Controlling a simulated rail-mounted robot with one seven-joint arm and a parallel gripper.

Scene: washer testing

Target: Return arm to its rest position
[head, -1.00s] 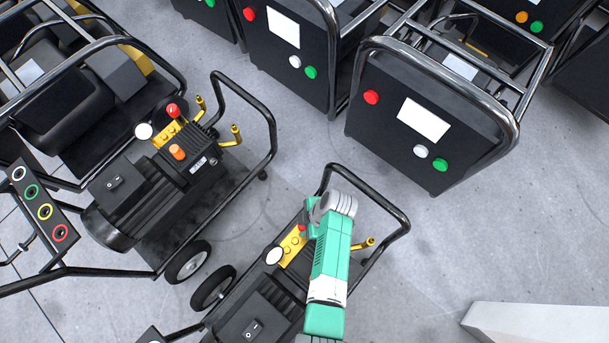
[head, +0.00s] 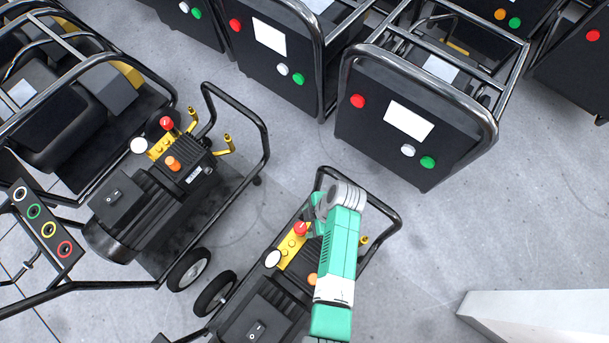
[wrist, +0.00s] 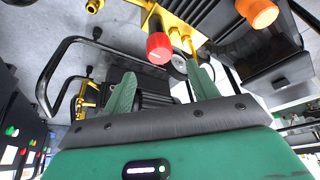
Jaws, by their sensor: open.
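My green arm (head: 338,245) reaches over the lower-middle pressure washer (head: 255,315) in the head view. My gripper (head: 317,207) is at its far end, small and partly hidden behind the grey wrist joint. In the wrist view my gripper (wrist: 165,85) shows two green fingers spread apart with nothing between them. A red knob (wrist: 159,48) is just beyond the fingers, with a gap visible around it. An orange knob (wrist: 258,12) is at the upper right. In the head view the washer's red knob (head: 300,229) and orange knob (head: 312,279) sit beside my arm.
A second washer (head: 150,190) stands to the left with a black tube frame. Black test cabinets (head: 415,130) with buttons and screens line the back. A pale slanted block (head: 530,315) is at the lower right. Grey floor (head: 450,235) is clear right of my arm.

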